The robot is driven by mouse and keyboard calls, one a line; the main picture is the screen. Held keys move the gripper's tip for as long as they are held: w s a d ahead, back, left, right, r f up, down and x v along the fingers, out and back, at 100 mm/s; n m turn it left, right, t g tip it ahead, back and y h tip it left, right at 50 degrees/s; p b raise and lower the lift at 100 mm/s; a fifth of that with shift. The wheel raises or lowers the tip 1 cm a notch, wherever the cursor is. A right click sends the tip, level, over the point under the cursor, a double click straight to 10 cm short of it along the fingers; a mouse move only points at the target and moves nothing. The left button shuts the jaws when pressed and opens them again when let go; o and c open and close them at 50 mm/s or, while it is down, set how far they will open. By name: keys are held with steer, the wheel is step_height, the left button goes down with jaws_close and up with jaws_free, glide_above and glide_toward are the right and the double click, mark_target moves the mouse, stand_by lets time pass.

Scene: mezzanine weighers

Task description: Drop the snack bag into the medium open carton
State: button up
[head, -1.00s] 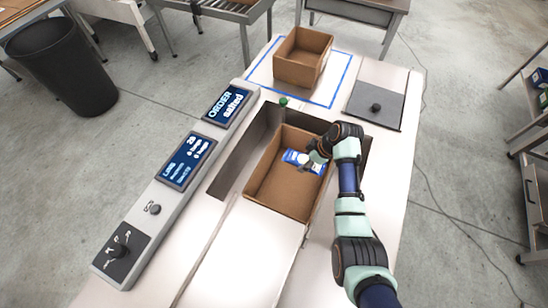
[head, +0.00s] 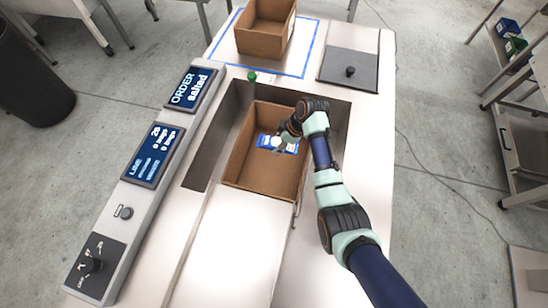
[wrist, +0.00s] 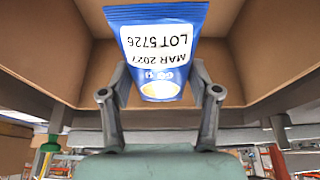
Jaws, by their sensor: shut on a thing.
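The snack bag (head: 266,141) is blue with a white label. In the wrist view the snack bag (wrist: 160,82) hangs between the two fingers, with its label reading MAR 2027 and LOT 5726 upside down. My gripper (head: 285,143) is shut on it; the fingers also show in the wrist view (wrist: 160,98). An open brown carton (head: 238,168) stands in the recess of the bench, directly under the bag in the head view. Its walls (wrist: 60,50) surround the bag in the wrist view. I cannot tell how far the bag is below the rim.
A second open brown carton (head: 262,44) stands inside a blue taped square at the back. A grey plate with a black knob (head: 350,71) lies to its right. A console at left holds an ORDER salted screen (head: 190,89) and a second screen (head: 152,155).

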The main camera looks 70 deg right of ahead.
steer(key=o, duration=1.2)
steer(key=shift+r, duration=0.1)
steer(key=v, duration=1.2)
steer(key=shift+w, duration=0.1)
